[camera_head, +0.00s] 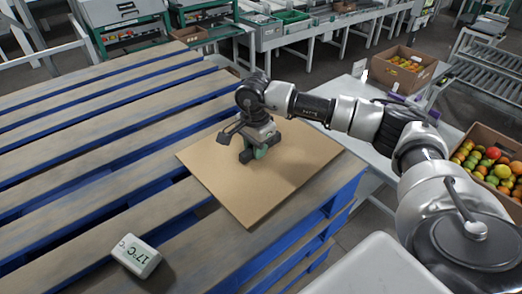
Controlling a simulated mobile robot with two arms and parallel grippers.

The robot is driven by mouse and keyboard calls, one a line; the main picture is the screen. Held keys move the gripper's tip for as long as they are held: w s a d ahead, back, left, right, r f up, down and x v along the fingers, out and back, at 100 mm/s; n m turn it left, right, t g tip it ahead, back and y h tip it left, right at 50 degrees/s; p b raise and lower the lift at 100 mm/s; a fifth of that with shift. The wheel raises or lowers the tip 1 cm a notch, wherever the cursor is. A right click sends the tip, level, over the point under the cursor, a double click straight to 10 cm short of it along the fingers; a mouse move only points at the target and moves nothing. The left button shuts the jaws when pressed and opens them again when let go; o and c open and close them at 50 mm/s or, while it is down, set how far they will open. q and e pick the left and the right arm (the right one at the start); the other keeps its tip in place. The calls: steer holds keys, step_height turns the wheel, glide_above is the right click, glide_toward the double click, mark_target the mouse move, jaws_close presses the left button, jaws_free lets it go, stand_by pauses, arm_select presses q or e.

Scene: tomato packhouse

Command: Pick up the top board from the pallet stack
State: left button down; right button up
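A flat brown board (255,201) lies on the near right corner of the pallet stack (120,202), which has greyish wooden slats and blue sides. The board sits at an angle to the slats. My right gripper (237,146) is over the far part of the board, its dark fingers spread with a gap between them. A small green part (262,152) shows under the gripper; I cannot tell what it is. Whether the fingers touch the board is unclear. My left gripper is not in view.
A white thermometer box (136,256) reading 17°C lies on the near slats. Right of the pallets, a light table carries cardboard boxes of tomatoes, one near (515,186) and one farther (418,77). Conveyors (300,30) stand behind.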

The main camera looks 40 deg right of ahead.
jaws_close()
steer(key=shift+r, duration=0.2)
